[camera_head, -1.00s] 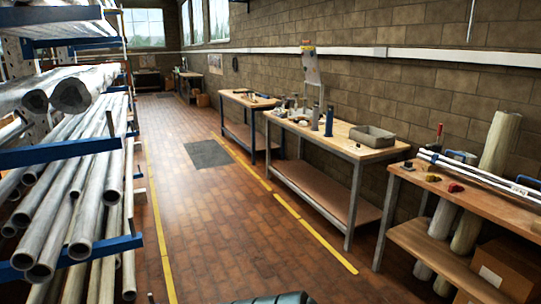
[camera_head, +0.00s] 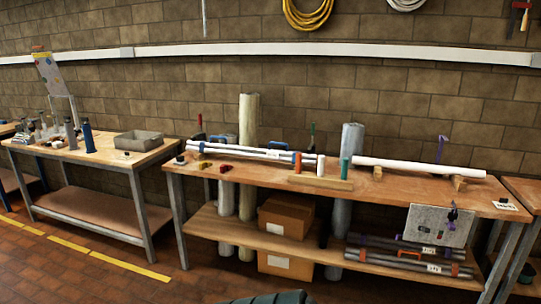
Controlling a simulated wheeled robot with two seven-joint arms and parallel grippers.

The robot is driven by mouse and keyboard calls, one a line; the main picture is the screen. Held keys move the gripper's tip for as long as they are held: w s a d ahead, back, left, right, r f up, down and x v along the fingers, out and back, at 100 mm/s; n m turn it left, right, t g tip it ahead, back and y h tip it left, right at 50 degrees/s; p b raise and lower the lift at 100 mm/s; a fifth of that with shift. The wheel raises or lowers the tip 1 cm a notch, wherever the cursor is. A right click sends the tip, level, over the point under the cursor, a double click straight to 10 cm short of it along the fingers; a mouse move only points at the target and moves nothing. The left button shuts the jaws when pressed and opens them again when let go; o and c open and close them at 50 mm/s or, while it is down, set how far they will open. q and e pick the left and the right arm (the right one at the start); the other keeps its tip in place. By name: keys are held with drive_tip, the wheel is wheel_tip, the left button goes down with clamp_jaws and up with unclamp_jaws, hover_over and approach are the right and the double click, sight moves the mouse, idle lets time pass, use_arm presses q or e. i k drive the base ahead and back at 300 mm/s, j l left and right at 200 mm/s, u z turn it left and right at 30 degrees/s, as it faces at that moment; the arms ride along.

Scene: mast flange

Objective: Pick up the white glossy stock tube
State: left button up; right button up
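A long white tube (camera_head: 420,167) lies level on the right part of a wooden-topped workbench (camera_head: 230,178), raised on small wooden blocks (camera_head: 459,183). Its surface looks smooth and bright. A bundle of thinner white tubes (camera_head: 262,153), with blue clips and a label, lies on the left part of the same bench. I cannot tell from the pictures alone which is called stock. Neither of my grippers is in view.
Upright rolls (camera_head: 248,120) stand behind the bench. Another bench (camera_head: 100,152) with a grey tray (camera_head: 139,141) stands left. The brick floor (camera_head: 60,270) in front is clear.

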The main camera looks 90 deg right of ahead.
sight(356, 160)
drive_tip(key=z, duration=3.8)
drive_tip(key=i+l, duration=0.2)
drive_tip(key=i, duration=0.35)
drive_tip(key=i+l+u, duration=0.15)
drive_tip(key=i, duration=0.4)
drive_tip(key=i+l, duration=0.4)
drive_tip(key=i, duration=0.15)
drive_tip(key=i+l+u, duration=0.1)
drive_tip(key=i+l, duration=0.15)
drive_tip(key=i, duration=0.3)
drive_tip(key=i+l+u, duration=0.1)
drive_tip(key=i+l, duration=0.25)
drive_tip(key=i, duration=0.2)
drive_tip(key=i+l, duration=0.4)
drive_tip(key=i, duration=0.15)
drive_tip(key=j+u, duration=0.05)
